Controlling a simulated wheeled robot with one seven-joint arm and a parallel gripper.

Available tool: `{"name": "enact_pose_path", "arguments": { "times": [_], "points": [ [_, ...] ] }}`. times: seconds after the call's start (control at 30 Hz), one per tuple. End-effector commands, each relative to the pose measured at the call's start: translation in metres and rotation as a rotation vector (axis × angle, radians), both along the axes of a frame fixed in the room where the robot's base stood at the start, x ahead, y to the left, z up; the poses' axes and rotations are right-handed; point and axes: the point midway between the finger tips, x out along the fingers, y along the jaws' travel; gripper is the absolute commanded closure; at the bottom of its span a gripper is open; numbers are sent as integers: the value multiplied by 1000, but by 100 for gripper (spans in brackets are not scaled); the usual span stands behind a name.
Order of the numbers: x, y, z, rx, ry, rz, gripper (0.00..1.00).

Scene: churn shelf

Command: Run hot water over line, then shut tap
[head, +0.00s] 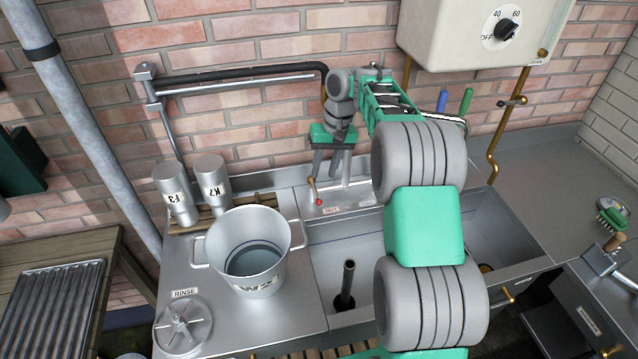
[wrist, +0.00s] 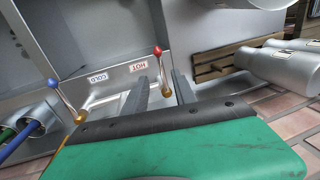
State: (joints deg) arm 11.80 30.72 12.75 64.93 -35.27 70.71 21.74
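The red-knobbed tap lever (head: 311,183) stands by the HOT label (head: 331,210) on the sink's back ledge. My gripper (head: 333,178) is over the ledge, with its two fingers apart. In the wrist view, the red-knobbed lever (wrist: 160,68) stands between the fingers of my gripper (wrist: 162,90), with no clear contact. A blue-knobbed lever (wrist: 62,98) by the COLD label (wrist: 98,77) is to the left. I see no running water. Which thing is the line is unclear; a dark-covered pipe (head: 240,72) runs along the wall.
A two-handled metal pail (head: 225,262) stands left of the sink (head: 335,320), apparently holding liquid. Two labelled canisters (head: 177,200) (head: 213,190) stand behind it. A RINSE label (head: 186,293) is above a round lid (head: 183,325). A heater with a dial (head: 505,29) hangs above the sink.

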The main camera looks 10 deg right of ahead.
Motion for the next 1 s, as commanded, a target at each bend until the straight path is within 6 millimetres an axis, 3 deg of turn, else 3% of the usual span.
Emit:
{"name": "enact_pose_path", "arguments": {
  "times": [0.43,0.73,1.0],
  "points": [
    [1,14,-68,1,0,1,68],
    [1,15,-75,0,-2,2,68],
    [1,15,-75,0,-2,1,89]
  ]
}}
